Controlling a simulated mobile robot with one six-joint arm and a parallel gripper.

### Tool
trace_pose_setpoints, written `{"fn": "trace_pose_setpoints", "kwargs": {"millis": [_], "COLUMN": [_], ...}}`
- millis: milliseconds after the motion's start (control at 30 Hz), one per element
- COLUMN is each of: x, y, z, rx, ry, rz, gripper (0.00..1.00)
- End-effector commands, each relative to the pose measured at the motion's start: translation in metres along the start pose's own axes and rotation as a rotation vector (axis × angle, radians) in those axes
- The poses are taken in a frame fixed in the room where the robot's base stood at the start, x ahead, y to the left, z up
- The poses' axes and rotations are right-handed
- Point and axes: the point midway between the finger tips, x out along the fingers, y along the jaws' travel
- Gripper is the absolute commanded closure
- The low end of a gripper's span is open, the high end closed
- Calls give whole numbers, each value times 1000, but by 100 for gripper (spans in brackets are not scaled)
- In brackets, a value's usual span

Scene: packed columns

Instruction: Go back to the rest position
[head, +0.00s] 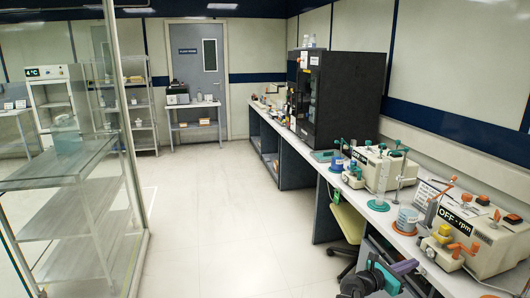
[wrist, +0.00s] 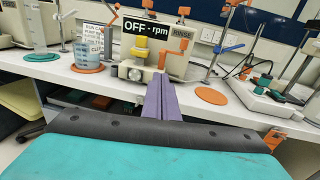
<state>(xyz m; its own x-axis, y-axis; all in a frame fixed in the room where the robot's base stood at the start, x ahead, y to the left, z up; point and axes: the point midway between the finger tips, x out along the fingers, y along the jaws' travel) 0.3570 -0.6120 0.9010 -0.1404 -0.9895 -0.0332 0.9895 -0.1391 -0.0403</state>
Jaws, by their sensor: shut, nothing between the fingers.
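My gripper (wrist: 161,82) has purple fingers that lie together with nothing between them. In the wrist view they point away from me toward the front of the bench (wrist: 60,70). In the head view my gripper (head: 407,266) is low at the right, beside the bench front. Its purple fingers appear close to the bench edge; I cannot tell whether they touch it.
A beaker (head: 407,218) and a measuring cylinder (head: 382,183) stand on the bench. A chair (head: 347,224) stands at the bench front, behind my arm in the head view. A glass-sided shelf (head: 60,165) is at left. The floor (head: 225,210) between is clear.

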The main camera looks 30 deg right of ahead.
Motion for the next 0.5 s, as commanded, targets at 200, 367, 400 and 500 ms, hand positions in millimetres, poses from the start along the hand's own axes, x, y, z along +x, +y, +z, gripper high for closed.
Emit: {"fn": "trace_pose_setpoints", "kwargs": {"millis": [200,367,400,500], "x": [-55,-97,-108,-136], "y": [55,83,89,100], "z": [-44,-83,-94,-121], "rx": [-34,-42,-43,-36], "ry": [54,123,143,197], "rz": [111,170,182,208], "gripper": [100,100,100,100]}}
